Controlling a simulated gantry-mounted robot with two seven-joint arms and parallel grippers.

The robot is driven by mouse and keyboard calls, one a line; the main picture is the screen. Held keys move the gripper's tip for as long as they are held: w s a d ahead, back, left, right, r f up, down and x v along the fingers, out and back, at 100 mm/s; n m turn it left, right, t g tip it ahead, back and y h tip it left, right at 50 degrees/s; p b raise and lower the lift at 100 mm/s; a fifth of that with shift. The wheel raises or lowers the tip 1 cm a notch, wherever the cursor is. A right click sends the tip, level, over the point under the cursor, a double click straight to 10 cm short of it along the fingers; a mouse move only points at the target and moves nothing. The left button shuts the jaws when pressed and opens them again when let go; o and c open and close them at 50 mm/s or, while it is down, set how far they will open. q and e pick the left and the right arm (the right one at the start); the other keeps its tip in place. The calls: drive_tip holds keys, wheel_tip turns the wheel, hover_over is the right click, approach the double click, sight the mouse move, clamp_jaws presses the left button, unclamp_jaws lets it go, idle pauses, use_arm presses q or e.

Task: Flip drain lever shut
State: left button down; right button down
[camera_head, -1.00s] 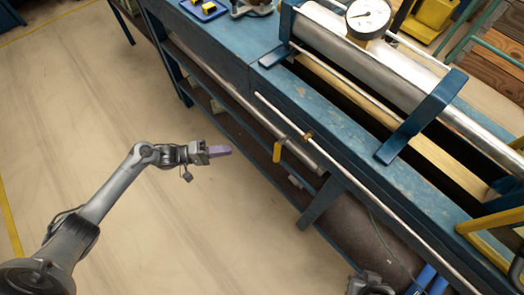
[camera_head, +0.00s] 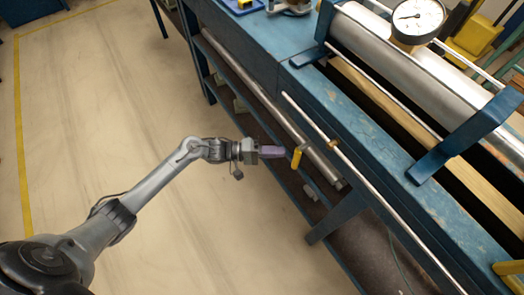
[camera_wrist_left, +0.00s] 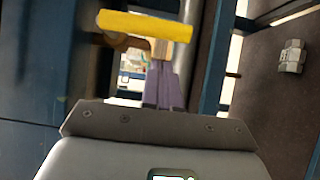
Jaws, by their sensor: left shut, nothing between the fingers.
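The yellow drain lever (camera_head: 296,157) hangs down from a brass valve (camera_head: 332,144) on the thin pipe along the front of the blue bench. My left gripper (camera_head: 283,152) is shut and empty, its purple fingers pointing right at the lever with their tips close beside it. In the left wrist view the lever (camera_wrist_left: 145,26) lies across the picture just beyond the purple fingertips (camera_wrist_left: 164,66). I cannot tell whether the tips touch it. My right gripper is not in view.
The blue bench (camera_head: 299,85) carries a large metal cylinder (camera_head: 440,88) with a round dial gauge (camera_head: 416,18). A lower shelf with a long pipe (camera_head: 262,97) runs under the bench. The floor (camera_head: 100,120) to the left is clear.

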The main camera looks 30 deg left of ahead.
use_arm(q)
drive_tip(key=shift+s+d+b, duration=0.2)
drive_tip(key=shift+s+d, duration=0.05)
drive_tip(key=shift+d, duration=0.4)
drive_tip(key=shift+s+d+b, duration=0.15)
drive_tip(key=shift+s+d, duration=0.05)
drive_tip(key=shift+d, duration=0.4)
drive_tip(key=shift+s+d+f+n+p, duration=0.1)
drive_tip(key=shift+d+n+p, duration=0.2)
drive_tip(key=shift+p, duration=0.2)
drive_tip(key=shift+h, duration=0.3)
